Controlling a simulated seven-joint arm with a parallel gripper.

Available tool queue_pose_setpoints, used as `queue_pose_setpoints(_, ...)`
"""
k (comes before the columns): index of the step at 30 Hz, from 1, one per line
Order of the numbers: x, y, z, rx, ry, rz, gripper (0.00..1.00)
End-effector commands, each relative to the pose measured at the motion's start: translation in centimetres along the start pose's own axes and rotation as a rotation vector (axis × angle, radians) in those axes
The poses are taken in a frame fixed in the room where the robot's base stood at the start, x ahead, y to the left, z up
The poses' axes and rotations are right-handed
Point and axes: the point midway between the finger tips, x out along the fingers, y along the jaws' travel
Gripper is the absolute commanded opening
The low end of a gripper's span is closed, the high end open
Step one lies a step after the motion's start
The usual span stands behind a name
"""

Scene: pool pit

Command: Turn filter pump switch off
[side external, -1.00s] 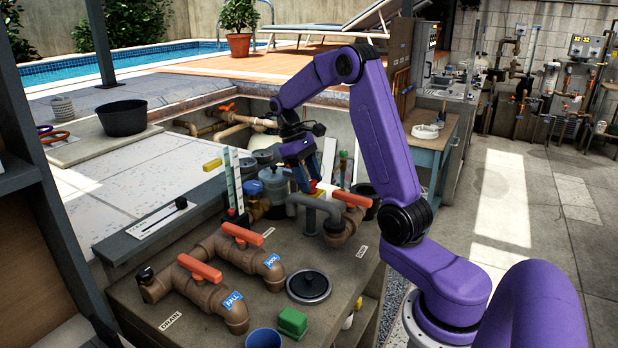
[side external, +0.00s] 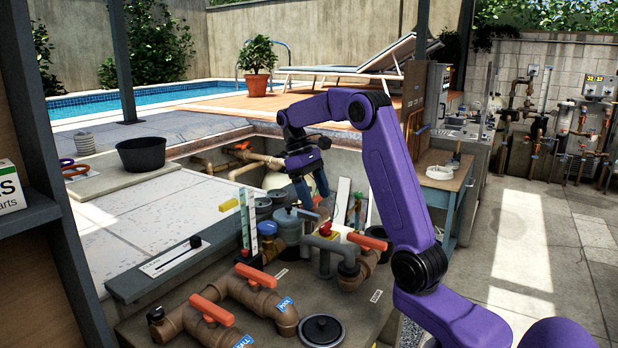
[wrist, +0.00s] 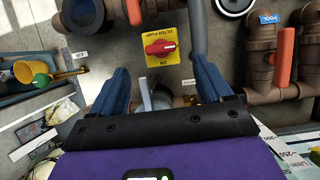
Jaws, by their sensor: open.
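The filter pump switch is a red knob (wrist: 160,47) on a yellow plate (wrist: 176,33), ahead of my fingers in the wrist view. Its handle lies roughly crosswise in that picture, and the plate's lettering is small and hard to read. In the side view, the red knob (side external: 325,229) sits among grey and brown pipes. My gripper (side external: 310,203) is above it and slightly left in that picture, with blue fingers pointing down. In the wrist view, my gripper (wrist: 160,68) is open, its two fingers apart and empty. The fingers appear clear of the knob.
Orange-handled valves stand close by, one right of the switch (side external: 367,241) and others in front (side external: 256,275). A grey pipe (wrist: 197,28) runs beside the switch. A clear upright gauge (side external: 249,222) and a blue-grey canister (side external: 288,226) stand to its left. Free space lies above the pipes.

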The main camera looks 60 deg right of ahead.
Motion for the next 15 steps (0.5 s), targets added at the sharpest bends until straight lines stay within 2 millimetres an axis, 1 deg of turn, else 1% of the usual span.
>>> queue_pose_setpoints(1,-0.8,0.0,-0.1,0.000,0.003,0.001,0.79)
queue_pose_setpoints(6,-2.9,0.0,-0.1,0.000,0.002,0.001,0.79)
queue_pose_setpoints(10,-4.0,0.0,-0.1,-0.001,0.001,0.001,0.79)
queue_pose_setpoints(15,-4.7,0.0,0.0,-0.001,-0.001,0.000,0.79)
